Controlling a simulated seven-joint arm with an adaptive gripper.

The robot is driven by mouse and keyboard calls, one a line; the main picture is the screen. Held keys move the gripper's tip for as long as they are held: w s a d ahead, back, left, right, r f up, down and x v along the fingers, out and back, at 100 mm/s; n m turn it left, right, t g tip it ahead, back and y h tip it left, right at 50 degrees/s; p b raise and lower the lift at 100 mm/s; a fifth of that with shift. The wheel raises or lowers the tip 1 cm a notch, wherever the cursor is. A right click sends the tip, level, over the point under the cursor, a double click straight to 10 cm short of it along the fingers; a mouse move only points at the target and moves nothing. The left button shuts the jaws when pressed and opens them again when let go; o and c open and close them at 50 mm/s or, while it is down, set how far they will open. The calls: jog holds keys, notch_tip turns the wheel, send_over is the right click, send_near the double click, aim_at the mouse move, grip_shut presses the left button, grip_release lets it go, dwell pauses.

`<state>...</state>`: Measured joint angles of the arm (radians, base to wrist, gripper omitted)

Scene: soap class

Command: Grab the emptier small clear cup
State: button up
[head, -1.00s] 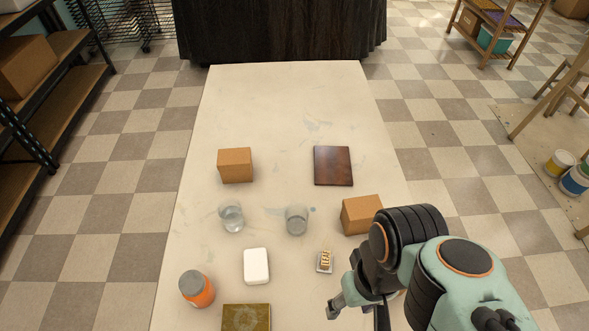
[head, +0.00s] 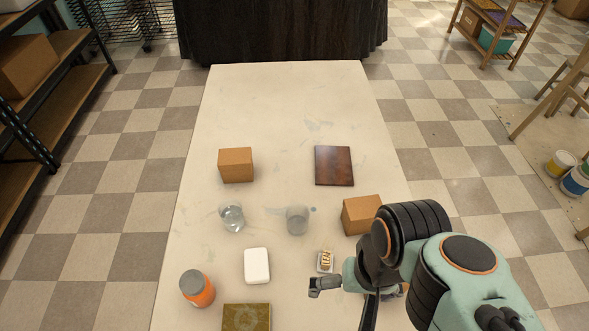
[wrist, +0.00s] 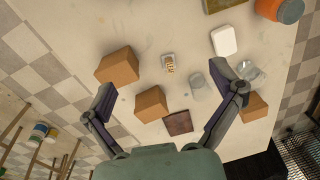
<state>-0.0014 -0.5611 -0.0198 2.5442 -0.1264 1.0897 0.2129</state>
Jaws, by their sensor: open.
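Two small clear cups stand upright on the table. In the head view the left cup (head: 231,217) shows clear, bright contents low down, and the right cup (head: 297,220) looks greyer. I cannot tell their exact fill levels. My gripper (head: 340,304) is open and empty, at the front right of the table, nearer the camera than both cups. It spreads wide in the wrist view (wrist: 163,80).
A cardboard box (head: 361,214) stands right of that cup, another box (head: 236,165) behind the left one. The far table is clear.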

jog(key=w+r+m+t, duration=0.35)
jog(key=w+m, duration=0.25)
jog(key=w, duration=0.6)
jog(key=m+g, duration=0.2)
jog(key=m, duration=0.1)
send_over(297, 220)
jog(key=d, duration=0.2)
notch_tip(297, 220, down, 11)
jog(key=f, duration=0.4)
jog(key=s+a+f+g, duration=0.1)
jog(key=f, duration=0.4)
jog(key=s+a+f+g, duration=0.1)
jog(key=f, duration=0.4)
jog(key=shift+s+f+n+h, duration=0.1)
jog(key=shift+f+n+h, duration=0.2)
jog(key=shift+h, duration=0.1)
jog(key=shift+f, duration=0.65)
jog(key=shift+c, duration=0.3)
jog(key=c, duration=1.2)
